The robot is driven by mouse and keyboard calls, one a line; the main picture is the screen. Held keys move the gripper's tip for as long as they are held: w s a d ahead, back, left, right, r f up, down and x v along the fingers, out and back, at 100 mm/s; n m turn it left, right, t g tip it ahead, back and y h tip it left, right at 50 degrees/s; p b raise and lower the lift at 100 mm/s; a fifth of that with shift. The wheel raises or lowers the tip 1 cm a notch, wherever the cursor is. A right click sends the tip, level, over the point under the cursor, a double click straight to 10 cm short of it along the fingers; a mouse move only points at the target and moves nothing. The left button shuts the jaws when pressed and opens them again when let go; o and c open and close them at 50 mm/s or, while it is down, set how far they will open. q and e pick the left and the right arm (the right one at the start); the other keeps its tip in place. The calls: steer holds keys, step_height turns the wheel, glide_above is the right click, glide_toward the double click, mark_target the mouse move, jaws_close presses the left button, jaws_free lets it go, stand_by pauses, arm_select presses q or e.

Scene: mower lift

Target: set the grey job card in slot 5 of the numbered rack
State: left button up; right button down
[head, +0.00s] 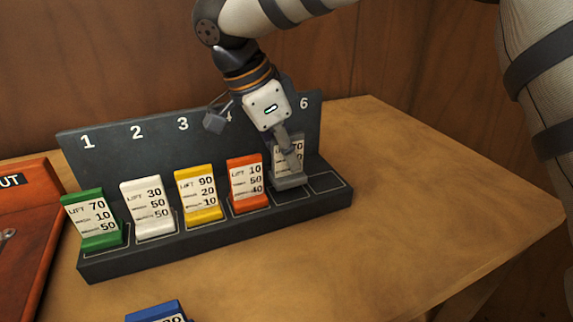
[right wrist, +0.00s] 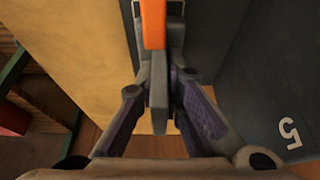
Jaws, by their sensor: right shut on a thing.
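The grey job card (head: 290,181) is upright at slot 5 of the dark numbered rack (head: 98,165), between the orange card and the empty slot 6. I cannot tell whether its foot touches the slot floor. My right gripper (head: 286,146) comes down from above and is shut on the grey card's upper part, hiding the number 5 in the head view. In the right wrist view the grey card (right wrist: 159,88) shows edge-on between the fingers, with the painted 5 to the right. My left gripper is not in view.
Green (head: 100,238), white (head: 155,228), yellow (head: 205,214) and orange (head: 252,203) cards stand in slots 1 to 4. A blue card (head: 152,311) is at the front edge of the view. A red-orange tray (head: 28,225) is at left. The tabletop (head: 440,210) right of the rack is clear.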

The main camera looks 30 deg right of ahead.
step_height(320, 180, down, 2)
steer(key=shift+s, duration=0.1)
steer(key=c, duration=1.7)
jaws_free()
steer(key=shift+f, duration=0.1)
steer(key=v, duration=1.2)
steer(key=shift+p, duration=0.4)
